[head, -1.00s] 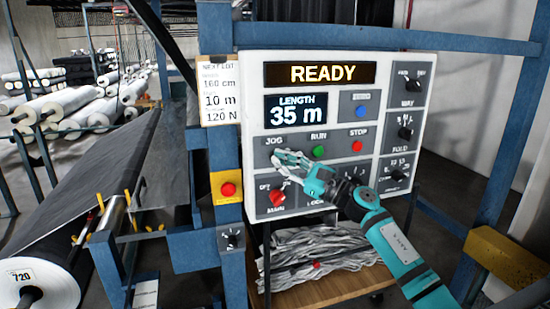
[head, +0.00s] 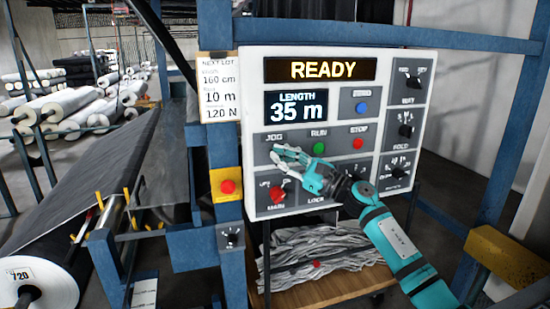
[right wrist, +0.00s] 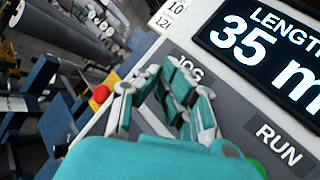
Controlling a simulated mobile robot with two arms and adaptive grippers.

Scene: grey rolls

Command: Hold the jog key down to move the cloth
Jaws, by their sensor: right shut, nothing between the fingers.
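The control panel (head: 340,190) faces me, with a "READY" display (head: 318,70) and a "LENGTH 35 m" display (head: 296,105). The JOG label (head: 274,138) is at its left and also shows in the right wrist view (right wrist: 188,68). The jog key under that label is hidden behind my fingers. My right gripper (head: 280,153) is shut and empty, with its fingertips just below the label; I cannot tell whether they touch the key. The dark grey cloth (head: 90,175) slopes down to a roll marked 720 (head: 40,283). My left gripper is not in view.
A green RUN button (head: 319,148) and a red STOP button (head: 358,143) sit right of JOG. A red main switch (head: 278,193) is below my fingers. A red button on a yellow plate (head: 228,187) is left of the panel. Blue frame posts stand on both sides.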

